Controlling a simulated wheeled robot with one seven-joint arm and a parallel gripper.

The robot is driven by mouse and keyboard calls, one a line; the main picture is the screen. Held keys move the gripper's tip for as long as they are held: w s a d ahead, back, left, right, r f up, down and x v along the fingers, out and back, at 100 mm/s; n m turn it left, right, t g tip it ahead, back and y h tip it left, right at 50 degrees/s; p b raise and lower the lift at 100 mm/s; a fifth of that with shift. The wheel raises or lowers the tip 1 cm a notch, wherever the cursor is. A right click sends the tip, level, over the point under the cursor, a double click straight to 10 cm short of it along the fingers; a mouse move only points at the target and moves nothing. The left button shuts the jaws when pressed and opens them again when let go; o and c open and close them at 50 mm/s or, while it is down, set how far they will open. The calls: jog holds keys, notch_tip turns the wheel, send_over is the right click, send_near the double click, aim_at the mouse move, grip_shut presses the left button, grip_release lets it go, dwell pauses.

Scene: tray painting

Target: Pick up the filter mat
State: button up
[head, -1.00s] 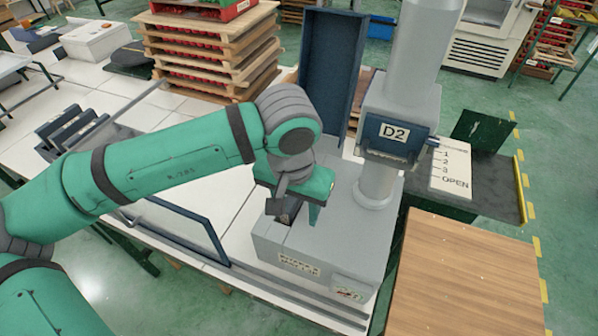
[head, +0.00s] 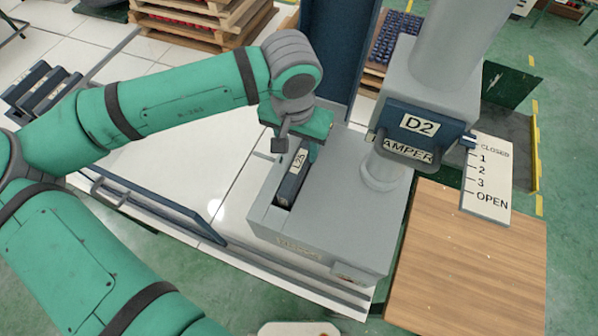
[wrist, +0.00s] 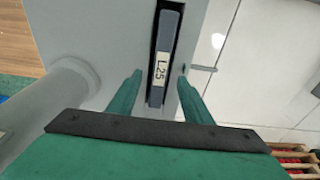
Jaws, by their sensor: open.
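The filter mat appears to be the dark blue slab labelled L25 (head: 291,184), standing on edge in a narrow slot in the grey housing (head: 335,215). In the wrist view the slab (wrist: 164,55) runs lengthwise in the slot, its label facing me. My gripper (head: 299,147) is over the far end of the slot, open and empty. In the wrist view the fingers of my gripper (wrist: 160,78) lie to either side of the slab, with a gap on both sides. I cannot tell their height above it.
A grey column with a D2 damper box (head: 418,123) rises right of the slot. A tall dark blue panel (head: 342,50) stands behind. A wooden top (head: 470,265) is at right. Similar dark slabs (head: 40,88) sit at far left.

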aim_at(299, 161)
jog(key=shift+w+f, duration=0.2)
jog(key=shift+f, duration=2.55)
jog(key=c, duration=1)
